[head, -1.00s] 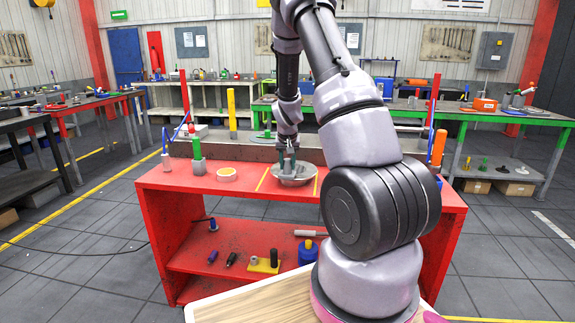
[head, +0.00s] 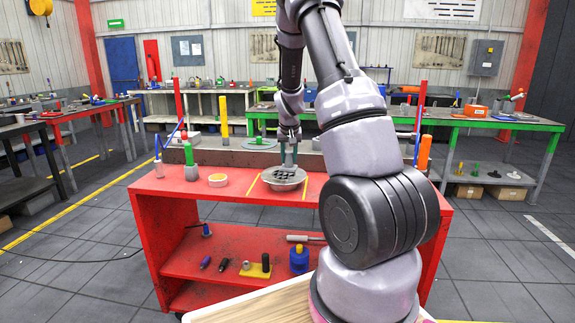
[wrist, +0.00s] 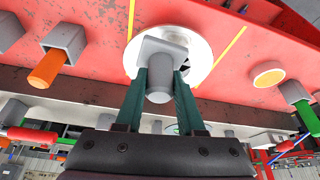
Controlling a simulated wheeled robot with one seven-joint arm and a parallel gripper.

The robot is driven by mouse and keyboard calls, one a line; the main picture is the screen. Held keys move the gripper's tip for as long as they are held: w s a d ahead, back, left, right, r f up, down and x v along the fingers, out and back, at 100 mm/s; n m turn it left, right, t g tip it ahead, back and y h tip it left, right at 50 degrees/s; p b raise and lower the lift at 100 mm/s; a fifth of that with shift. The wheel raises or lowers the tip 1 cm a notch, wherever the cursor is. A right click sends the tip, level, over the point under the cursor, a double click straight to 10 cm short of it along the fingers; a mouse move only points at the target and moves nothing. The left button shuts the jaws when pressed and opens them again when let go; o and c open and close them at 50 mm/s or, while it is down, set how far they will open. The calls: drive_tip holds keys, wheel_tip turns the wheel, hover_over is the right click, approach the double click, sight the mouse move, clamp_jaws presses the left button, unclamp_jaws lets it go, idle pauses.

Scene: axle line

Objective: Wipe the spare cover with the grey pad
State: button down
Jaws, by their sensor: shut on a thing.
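My gripper (head: 289,155) is over the cover's far part, pointing down. In the wrist view, my gripper's green fingers (wrist: 160,85) are shut on the round grey handle of the grey pad (wrist: 167,48). The pad's square plate lies over the cover; I cannot tell whether it touches. The fingers and pad hide part of the cover.
An orange-topped round thing (head: 218,180) and a green post in a grey base (head: 190,165) stand left of the cover. An orange cylinder (head: 424,152) stands at the right end. The lower shelf (head: 217,259) holds small items. Bench top in front of the cover is clear.

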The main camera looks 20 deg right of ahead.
drive_tip(key=shift+r, duration=1.45)
